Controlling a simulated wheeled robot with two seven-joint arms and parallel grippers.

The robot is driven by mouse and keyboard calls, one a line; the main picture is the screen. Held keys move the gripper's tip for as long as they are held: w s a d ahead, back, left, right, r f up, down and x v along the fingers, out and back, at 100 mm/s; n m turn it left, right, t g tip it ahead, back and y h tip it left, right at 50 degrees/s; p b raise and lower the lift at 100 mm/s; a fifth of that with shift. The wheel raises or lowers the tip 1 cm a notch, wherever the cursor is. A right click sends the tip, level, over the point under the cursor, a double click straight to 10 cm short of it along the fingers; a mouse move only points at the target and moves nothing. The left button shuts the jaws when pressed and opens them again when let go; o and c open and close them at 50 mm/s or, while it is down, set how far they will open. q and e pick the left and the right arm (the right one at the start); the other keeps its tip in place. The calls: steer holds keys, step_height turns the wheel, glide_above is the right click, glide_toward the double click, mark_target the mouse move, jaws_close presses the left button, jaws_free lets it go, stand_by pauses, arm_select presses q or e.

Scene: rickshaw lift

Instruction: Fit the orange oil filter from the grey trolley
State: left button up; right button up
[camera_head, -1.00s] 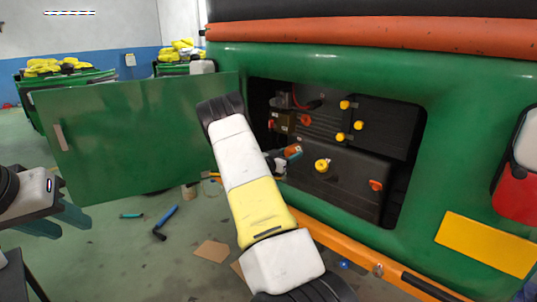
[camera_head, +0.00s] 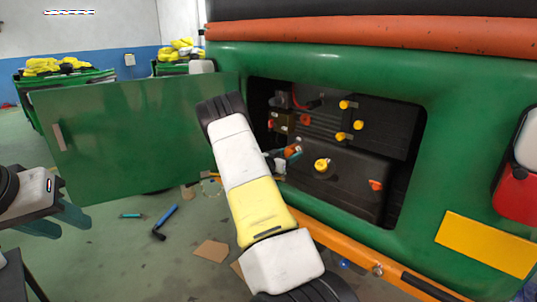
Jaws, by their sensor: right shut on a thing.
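My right gripper (camera_head: 294,154) is at the left part of the open engine bay (camera_head: 355,150), partly hidden behind my own forearm. It is shut on a small orange piece, which I take to be the orange oil filter (camera_head: 289,153); only a little of it shows beside the teal finger. I cannot tell whether the filter touches the engine. My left gripper (camera_head: 57,222) is at the far left, open and empty, its teal fingers apart. I cannot make out the grey trolley.
The green door (camera_head: 130,135) stands open to the left of the bay. Yellow caps (camera_head: 322,165) and a red-orange cap (camera_head: 376,185) sit on the dark engine parts. A blue-handled tool (camera_head: 165,220) and cardboard (camera_head: 211,251) lie on the floor. An orange bar (camera_head: 340,245) runs below the bay.

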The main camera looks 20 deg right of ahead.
mark_target(288, 153)
steer(key=shift+d+r, duration=0.3)
steer(key=shift+r, duration=0.45)
steer(key=shift+v, duration=0.95)
steer(key=shift+s+a+f, duration=0.1)
steer(key=shift+a+f, duration=0.05)
steer(key=shift+a, duration=0.3)
steer(key=shift+s+a+f, duration=0.15)
steer(key=shift+a, duration=0.35)
steer(key=v, duration=1.1)
steer(key=shift+a+f, duration=0.1)
steer(key=shift+f, duration=0.05)
